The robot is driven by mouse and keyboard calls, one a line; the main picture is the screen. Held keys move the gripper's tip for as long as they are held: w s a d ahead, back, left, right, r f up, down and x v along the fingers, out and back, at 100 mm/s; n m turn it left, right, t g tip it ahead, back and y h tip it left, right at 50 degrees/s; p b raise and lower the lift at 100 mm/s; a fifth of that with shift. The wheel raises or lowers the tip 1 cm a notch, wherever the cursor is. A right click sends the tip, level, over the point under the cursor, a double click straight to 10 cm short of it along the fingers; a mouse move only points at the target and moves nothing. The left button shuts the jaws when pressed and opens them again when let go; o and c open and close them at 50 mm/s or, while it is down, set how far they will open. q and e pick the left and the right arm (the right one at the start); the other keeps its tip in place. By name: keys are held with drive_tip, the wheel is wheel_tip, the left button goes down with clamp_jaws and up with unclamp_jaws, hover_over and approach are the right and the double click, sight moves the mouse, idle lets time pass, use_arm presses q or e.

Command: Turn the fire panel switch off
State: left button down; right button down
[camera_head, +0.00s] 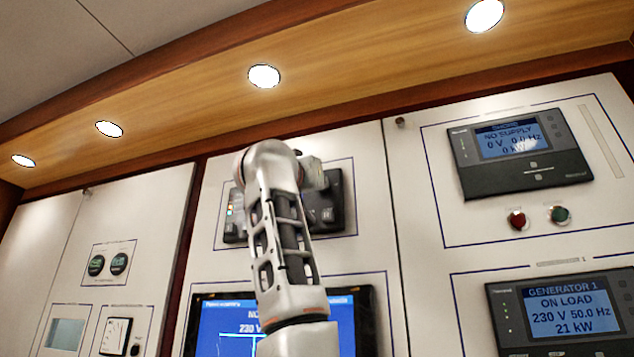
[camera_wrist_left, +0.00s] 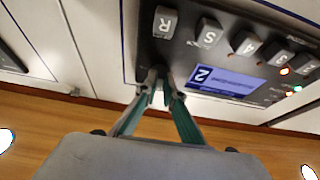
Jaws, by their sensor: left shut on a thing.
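The fire panel (camera_head: 338,216) is a dark unit on the middle white cabinet door, partly hidden behind my left arm. In the left wrist view the fire panel (camera_wrist_left: 215,60) appears turned over, with grey keys marked R, S, 4 and others, a small blue display reading 2, and lit lamps. My left gripper (camera_wrist_left: 160,80) is at the panel's corner near the R key, its fingertips close together and shut on the fire panel switch. The switch is mostly hidden between the fingertips, so its position cannot be told. My right gripper is not in view.
A blue screen (camera_head: 221,322) sits below the fire panel, partly behind my arm. On the right are a NO SUPPLY display unit (camera_head: 520,152), a red button (camera_head: 516,220), a green button (camera_head: 559,215) and a GENERATOR 1 unit (camera_head: 560,312). A wooden canopy (camera_head: 350,65) overhangs the cabinets.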

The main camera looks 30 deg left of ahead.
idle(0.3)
use_arm(q)
drive_tip(key=c, duration=2.2)
unclamp_jaws()
drive_tip(key=shift+w, duration=0.1)
drive_tip(key=shift+o, duration=0.2)
drive_tip(key=v, duration=0.7)
drive_tip(key=shift+s+f, duration=0.15)
drive_tip(key=shift+s, duration=0.1)
